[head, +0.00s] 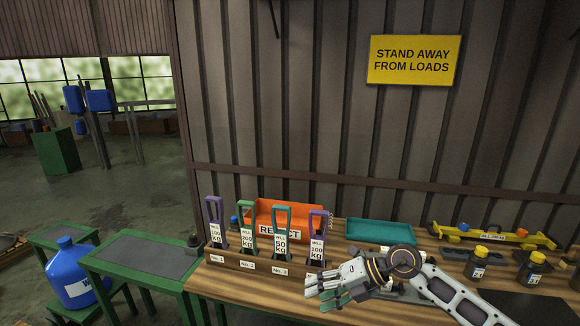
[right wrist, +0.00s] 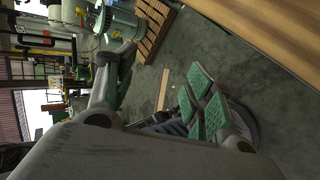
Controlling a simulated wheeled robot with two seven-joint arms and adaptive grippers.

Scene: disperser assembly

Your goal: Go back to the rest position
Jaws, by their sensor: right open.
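My right gripper (head: 325,290) is in the head view at the front edge of the wooden bench, its arm coming in from the lower right. Its fingers point left, in front of the right end of the wooden rack (head: 262,270). It is open, with nothing seen between the fingers. In the right wrist view the gripper (right wrist: 160,105) has its green-padded fingers spread apart over the floor, with no object between them. My left gripper is in neither view.
Purple and green handled tools (head: 245,228) labelled in kg stand in the rack. Behind are an orange bin (head: 290,213) and a teal tray (head: 380,232). Black-and-yellow items (head: 478,265) and a yellow fixture (head: 490,236) are at right. A blue jug (head: 76,277) stands left.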

